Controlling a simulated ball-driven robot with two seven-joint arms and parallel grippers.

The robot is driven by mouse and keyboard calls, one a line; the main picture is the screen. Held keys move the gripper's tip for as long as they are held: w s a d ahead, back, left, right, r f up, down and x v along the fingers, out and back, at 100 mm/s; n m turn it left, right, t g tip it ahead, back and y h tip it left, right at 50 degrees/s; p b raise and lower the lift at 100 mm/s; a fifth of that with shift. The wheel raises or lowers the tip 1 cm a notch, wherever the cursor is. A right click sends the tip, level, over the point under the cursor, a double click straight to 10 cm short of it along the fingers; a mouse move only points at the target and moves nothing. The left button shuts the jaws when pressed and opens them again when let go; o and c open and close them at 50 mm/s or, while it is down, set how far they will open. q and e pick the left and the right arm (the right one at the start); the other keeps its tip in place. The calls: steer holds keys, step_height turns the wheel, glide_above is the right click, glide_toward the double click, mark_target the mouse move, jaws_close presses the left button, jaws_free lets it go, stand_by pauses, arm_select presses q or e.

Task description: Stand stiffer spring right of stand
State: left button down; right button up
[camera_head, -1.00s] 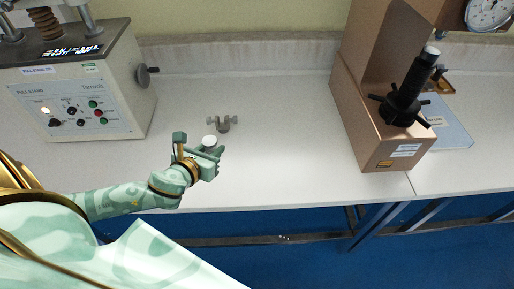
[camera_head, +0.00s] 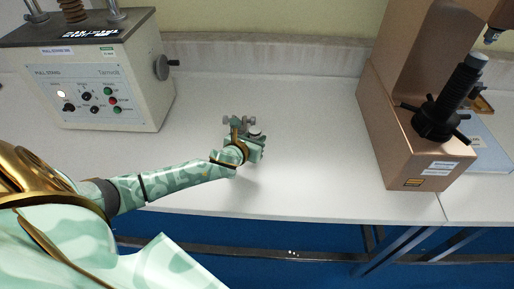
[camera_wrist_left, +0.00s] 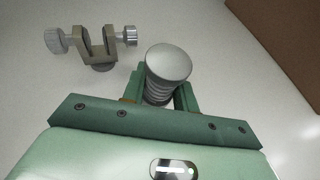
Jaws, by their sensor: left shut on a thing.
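A short grey spring with a pale round cap (camera_head: 255,131) is between the fingers of my left gripper (camera_head: 251,143). In the left wrist view, the cap (camera_wrist_left: 168,63) and the coils below it stand between the two green fingers, which are shut on it. A small U-shaped metal bracket with two thumb screws (camera_wrist_left: 97,45) stands on the table to the left of the spring, apart from it. In the head view the bracket (camera_head: 237,119) is partly hidden behind my gripper. Whether the spring touches the table is hard to tell. My right gripper is not in view.
A grey tester marked as a pull stand (camera_head: 103,85), with a brown spring on top (camera_head: 72,8), is at the left. A copper-coloured tester (camera_head: 425,160) with a black post is at the right. The white table (camera_head: 310,150) is clear between my gripper and the copper tester.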

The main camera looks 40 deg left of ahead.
arm_select(q)
steer(key=f+b, duration=0.1)
steer(key=f, duration=0.1)
steer(key=f+b, duration=0.1)
steer(key=f, duration=0.1)
steer(key=shift+w+d, duration=0.1)
steer(key=shift+w, duration=0.1)
steer(key=c, duration=2.2)
jaws_free()
steer(key=shift+r, duration=0.2)
steer(key=c, duration=1.1)
jaws_free()
steer(key=shift+f, duration=0.1)
steer(key=shift+s+r, duration=0.2)
steer(key=shift+r, duration=0.05)
steer(key=p+v, duration=0.4)
steer(key=v, duration=0.7)
steer(key=shift+s+d+r, duration=0.1)
steer(key=shift+s, duration=0.25)
